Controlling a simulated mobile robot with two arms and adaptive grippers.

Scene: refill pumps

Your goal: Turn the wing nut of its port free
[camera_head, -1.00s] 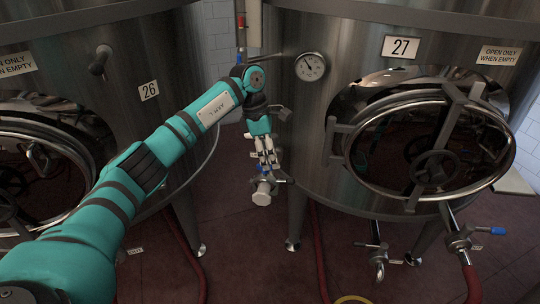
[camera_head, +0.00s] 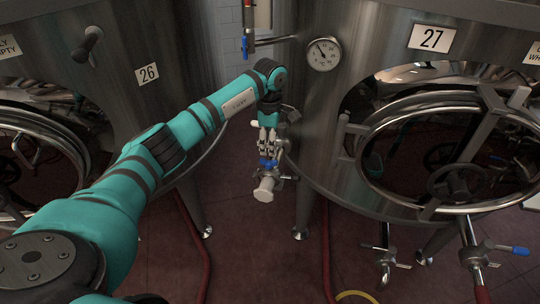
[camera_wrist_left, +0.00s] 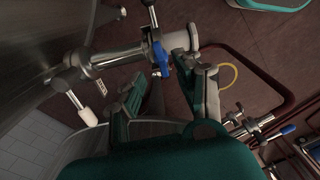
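The port (camera_head: 264,190) is a short steel pipe low on the side of tank 27, ending in a pale round cap; it also shows in the wrist view (camera_wrist_left: 208,40). A blue valve handle (camera_wrist_left: 160,58) sits on its pipe. A clamp (camera_wrist_left: 188,42) is around the joint by the cap; its wing nut is too small and too covered to make out. My left gripper (camera_head: 268,155) points down right above the port, close to the handle and clamp. Its fingers look apart in the wrist view (camera_wrist_left: 172,78), with no clear grip on anything. My right gripper is out of view.
Tank 27 (camera_head: 312,120) with a gauge (camera_head: 324,54) and an open round hatch (camera_head: 372,190) stands right of the arm. Tank 26 (camera_head: 110,110) stands left. A second valve with a blue handle (camera_head: 520,251) is at lower right. Red hoses (camera_head: 326,250) lie on the floor.

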